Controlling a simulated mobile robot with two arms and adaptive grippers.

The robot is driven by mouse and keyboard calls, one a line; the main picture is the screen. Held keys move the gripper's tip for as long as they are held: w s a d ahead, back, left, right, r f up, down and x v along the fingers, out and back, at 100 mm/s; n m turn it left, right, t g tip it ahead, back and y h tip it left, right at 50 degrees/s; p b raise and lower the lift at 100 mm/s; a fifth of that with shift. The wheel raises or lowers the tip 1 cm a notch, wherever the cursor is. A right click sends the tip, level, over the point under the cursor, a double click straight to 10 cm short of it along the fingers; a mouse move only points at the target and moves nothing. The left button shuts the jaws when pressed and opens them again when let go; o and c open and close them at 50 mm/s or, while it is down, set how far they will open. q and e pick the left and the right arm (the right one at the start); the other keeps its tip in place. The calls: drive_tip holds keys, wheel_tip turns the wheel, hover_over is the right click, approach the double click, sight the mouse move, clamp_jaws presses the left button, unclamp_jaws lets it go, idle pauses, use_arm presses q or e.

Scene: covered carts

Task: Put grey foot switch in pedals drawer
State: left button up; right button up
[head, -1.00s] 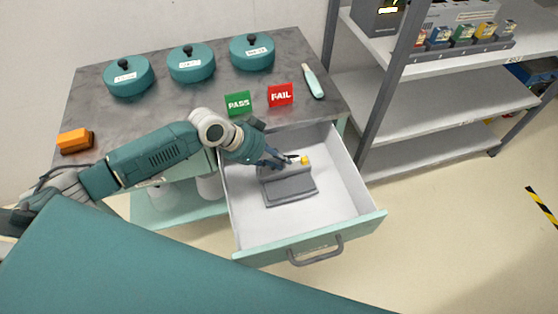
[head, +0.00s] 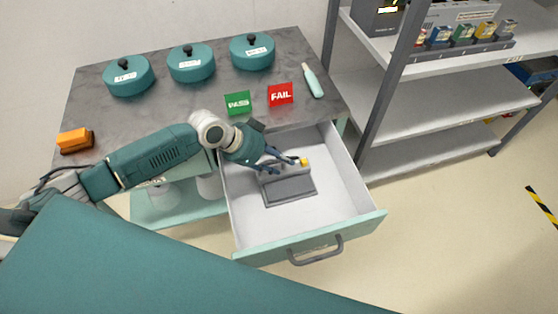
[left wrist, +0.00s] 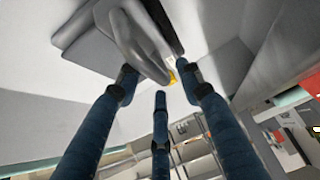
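The grey foot switch (head: 290,189) lies on the floor of the open pedals drawer (head: 345,200), towards its left side. A small yellow part shows at its back right end. My left gripper (head: 281,165) is inside the drawer, just above the back of the switch. Its dark blue fingers are spread. In the left wrist view the fingers (left wrist: 158,86) stand apart with nothing clearly held, and the switch (left wrist: 95,50) is right beyond their tips. Whether a fingertip still touches it, I cannot tell. My right gripper is not in view.
The drawer's handle (head: 315,251) faces the front. On the cart top (head: 185,110) are several teal lidded pots, a green PASS sign (head: 238,103), a red FAIL sign (head: 281,94), a pale bottle (head: 312,80) and an orange block (head: 75,141). Shelving (head: 440,100) stands at the right.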

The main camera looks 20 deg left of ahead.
use_arm(q)
drive_tip(key=v, duration=1.1)
drive_tip(key=shift+a+r, duration=0.2)
drive_tip(key=shift+s, duration=0.15)
